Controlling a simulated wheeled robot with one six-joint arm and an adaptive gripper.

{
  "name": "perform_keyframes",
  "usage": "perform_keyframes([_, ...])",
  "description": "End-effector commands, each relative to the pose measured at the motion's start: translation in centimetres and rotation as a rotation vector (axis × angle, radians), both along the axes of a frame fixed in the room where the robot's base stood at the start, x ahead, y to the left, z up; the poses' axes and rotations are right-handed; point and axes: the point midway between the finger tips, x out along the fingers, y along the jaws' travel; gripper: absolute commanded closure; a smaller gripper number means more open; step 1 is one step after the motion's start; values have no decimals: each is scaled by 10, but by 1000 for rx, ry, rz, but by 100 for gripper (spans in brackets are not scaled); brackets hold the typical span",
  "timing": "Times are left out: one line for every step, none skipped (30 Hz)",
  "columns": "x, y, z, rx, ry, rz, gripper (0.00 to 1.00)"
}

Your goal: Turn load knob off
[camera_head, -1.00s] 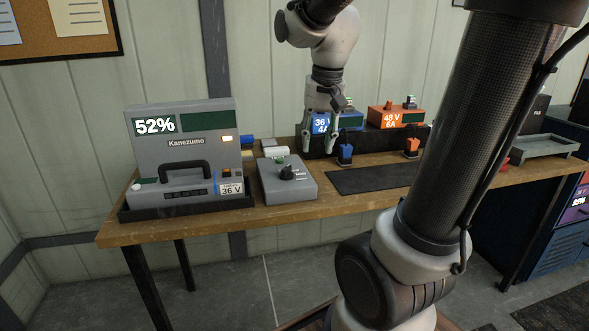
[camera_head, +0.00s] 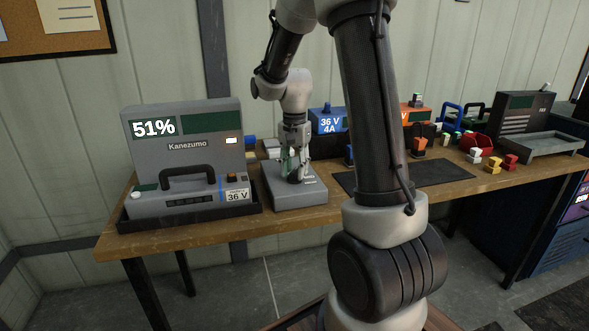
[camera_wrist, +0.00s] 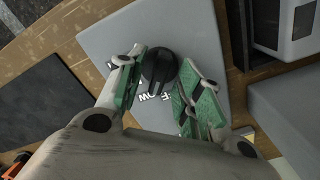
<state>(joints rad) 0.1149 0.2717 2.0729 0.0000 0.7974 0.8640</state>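The load knob (camera_wrist: 159,68) is a black rotary knob on top of a grey control box (camera_head: 310,199). White lettering beside the knob is partly covered in the wrist view. My gripper (camera_head: 294,176) points down over the box, with its fingertips at the knob. In the wrist view my gripper (camera_wrist: 155,82) is open, its two green-padded fingers on either side of the knob. A gap shows between knob and right finger; the left finger is very close, and I cannot tell if it touches. The grey Kanezumo tester (camera_head: 188,146) beside the box reads 51%.
The tester stands close to the left of the box in a dark tray (camera_head: 130,222). Blue (camera_head: 326,119) and orange chargers stand behind to the right. A dark mat (camera_head: 440,173) lies right of the box. Colored clamps and connectors crowd the table's right part.

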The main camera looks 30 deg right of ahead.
Motion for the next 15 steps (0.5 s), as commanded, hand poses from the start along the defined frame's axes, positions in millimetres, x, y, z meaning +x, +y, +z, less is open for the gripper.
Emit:
perform_keyframes([0,0,-3,-1,1,0,64])
perform_keyframes([0,0,-4,0,0,0,64])
perform_keyframes([0,0,-4,0,0,0,64])
perform_keyframes([0,0,-5,0,0,0,64])
perform_keyframes([0,0,-5,0,-1,0,64])
perform_keyframes([0,0,-5,0,-1,1,64])
perform_keyframes([0,0,-4,0,-1,1,64])
perform_keyframes([0,0,-4,0,-1,1,64])
perform_keyframes([0,0,-4,1,-1,1,64])
perform_keyframes([0,0,-4,1,-1,1,70])
perform_keyframes([0,0,-4,1,-1,1,75])
perform_keyframes([0,0,-4,0,0,1,82])
perform_keyframes([0,0,-4,0,0,1,88])
perform_keyframes([0,0,-4,0,0,1,93])
perform_keyframes([0,0,-4,0,0,1,100])
